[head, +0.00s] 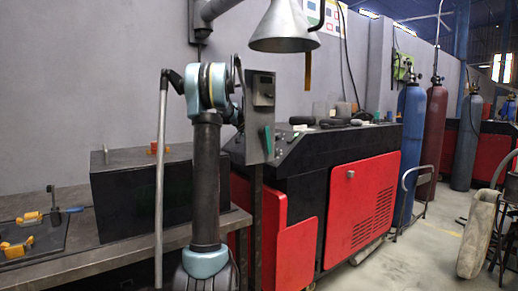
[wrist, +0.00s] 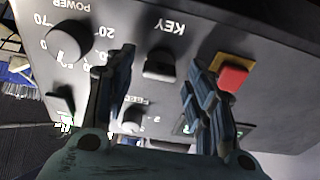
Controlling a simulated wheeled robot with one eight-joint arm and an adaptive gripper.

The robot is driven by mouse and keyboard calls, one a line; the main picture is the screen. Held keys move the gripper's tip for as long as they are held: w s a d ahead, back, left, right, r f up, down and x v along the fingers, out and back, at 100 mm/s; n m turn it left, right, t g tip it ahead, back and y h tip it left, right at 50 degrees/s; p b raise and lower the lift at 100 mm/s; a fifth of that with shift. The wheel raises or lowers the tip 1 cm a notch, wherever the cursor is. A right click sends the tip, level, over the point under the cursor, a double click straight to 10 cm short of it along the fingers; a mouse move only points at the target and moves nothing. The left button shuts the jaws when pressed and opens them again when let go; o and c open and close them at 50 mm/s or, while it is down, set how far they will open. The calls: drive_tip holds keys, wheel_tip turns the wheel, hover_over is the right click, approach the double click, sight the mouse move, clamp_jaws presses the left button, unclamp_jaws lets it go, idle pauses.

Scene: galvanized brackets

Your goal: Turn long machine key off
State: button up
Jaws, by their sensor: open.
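The key switch (wrist: 160,66) is a black knob beside the upside-down label "KEY" on a pale grey panel in the wrist view. My gripper (wrist: 159,74) is open, with one dark finger to the left of the key and one to the right. The key appears in the gap near the fingertips; no finger visibly touches it, and I cannot tell the depth between them. The long red and black machine (head: 335,165) stands along the wall in the head view. My arm stands in front of it at the left, and my gripper cannot be made out there.
On the panel, a round power knob (wrist: 68,42) is left of my fingers, a red button (wrist: 232,78) on a yellow base is close to the right finger, and a smaller knob (wrist: 131,117) is below. A metal lamp hood (head: 284,28) hangs above the machine.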

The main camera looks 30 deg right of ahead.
drive_tip(key=shift+d+f, duration=0.1)
drive_tip(key=c, duration=1.1)
drive_tip(key=shift+o, duration=0.2)
drive_tip(key=shift+n, duration=0.3)
drive_tip(key=n, duration=0.2)
drive_tip(key=shift+w+n, duration=0.1)
drive_tip(key=shift+n, duration=0.3)
drive_tip(key=n+t, duration=0.1)
drive_tip(key=n, duration=0.3)
drive_tip(key=shift+n, duration=0.3)
drive_tip(key=n, duration=0.3)
drive_tip(key=shift+w+n+y, duration=0.1)
drive_tip(key=shift+n+y, duration=0.3)
drive_tip(key=shift+a+n, duration=0.2)
drive_tip(key=shift+n, duration=1.6)
